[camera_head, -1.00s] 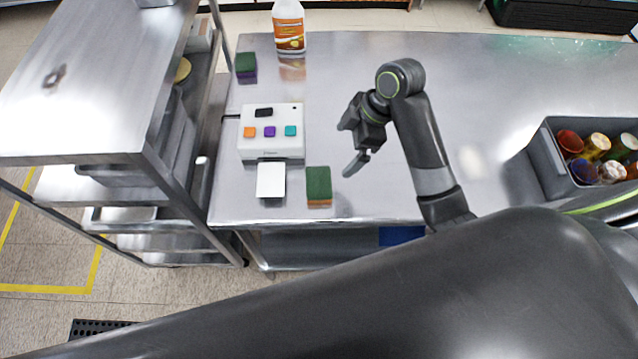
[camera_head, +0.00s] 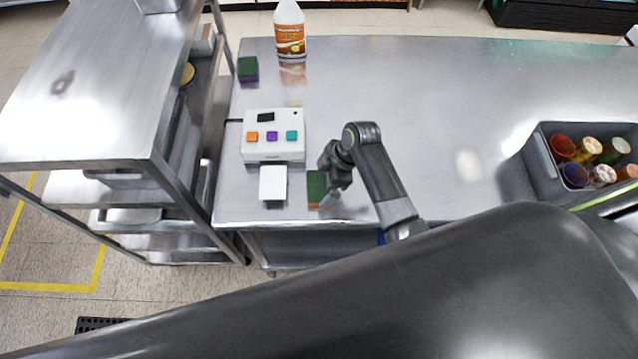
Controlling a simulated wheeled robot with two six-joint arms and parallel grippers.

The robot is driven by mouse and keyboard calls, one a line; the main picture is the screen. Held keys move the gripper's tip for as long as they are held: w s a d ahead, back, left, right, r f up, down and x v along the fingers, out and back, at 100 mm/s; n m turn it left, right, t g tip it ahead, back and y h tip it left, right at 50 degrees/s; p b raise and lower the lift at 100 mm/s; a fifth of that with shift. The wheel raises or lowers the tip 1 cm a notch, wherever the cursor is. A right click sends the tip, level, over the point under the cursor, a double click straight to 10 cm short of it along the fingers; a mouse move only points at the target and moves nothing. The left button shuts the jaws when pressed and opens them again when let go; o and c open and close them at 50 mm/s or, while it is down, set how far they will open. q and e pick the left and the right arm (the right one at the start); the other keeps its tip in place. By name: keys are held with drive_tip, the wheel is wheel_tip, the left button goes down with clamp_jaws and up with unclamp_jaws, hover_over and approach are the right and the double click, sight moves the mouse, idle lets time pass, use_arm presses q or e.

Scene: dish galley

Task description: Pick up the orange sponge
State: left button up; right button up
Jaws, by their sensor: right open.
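The orange sponge (camera_head: 315,190) lies near the front edge of the steel table, with its green scouring side up and a thin orange edge at the front. My right gripper (camera_head: 328,187) is open at the sponge's right side, and its fingers overlap the sponge in the picture. I cannot tell whether a finger touches it. The far finger is partly hidden by the gripper body. My left gripper is not in view.
A white device with orange, purple and teal buttons (camera_head: 273,136) and a white card (camera_head: 273,183) sit left of the sponge. A green and purple sponge (camera_head: 248,69) and a bottle (camera_head: 290,32) stand at the back. A grey bin of jars (camera_head: 543,160) is at right. A steel rack (camera_head: 150,160) is at left.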

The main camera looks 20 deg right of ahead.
sight(321, 185)
drive_tip(key=shift+x, duration=1.1)
drive_tip(key=c, duration=0.8)
drive_tip(key=shift+r, duration=0.2)
wheel_tip(321, 185, up, 8)
drive_tip(key=shift+r+b, duration=0.1)
drive_tip(key=shift+b, duration=0.85)
drive_tip(key=shift+r, duration=0.75)
